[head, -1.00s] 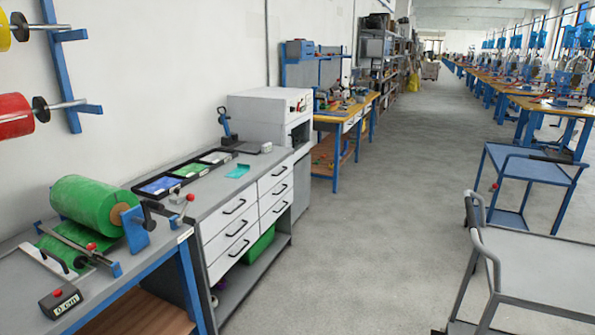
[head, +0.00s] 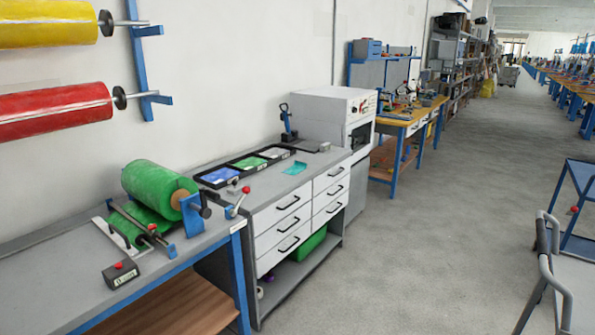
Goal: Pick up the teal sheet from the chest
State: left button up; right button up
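The teal sheet (head: 295,168) lies flat on top of the drawer chest (head: 284,226), near its front edge, to the right of a black tray. The chest has white drawers with black handles and a grey top. Neither of my grippers shows in the head view.
A black tray (head: 243,167) with blue, green and white sheets sits behind the teal sheet. A bench with a green roll (head: 158,188) stands left of the chest. Carts (head: 575,215) stand at the right. The grey floor (head: 420,260) before the chest is clear.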

aim_at(299, 166)
jog(key=i+l+u, duration=0.15)
jog(key=i+l, duration=0.3)
jog(key=i, duration=0.35)
jog(key=i+l+u, duration=0.1)
jog(key=i+l, duration=0.45)
jog(key=i, duration=0.2)
jog(key=i+l+u, duration=0.15)
jog(key=i+l, duration=0.45)
jog(key=i, duration=0.15)
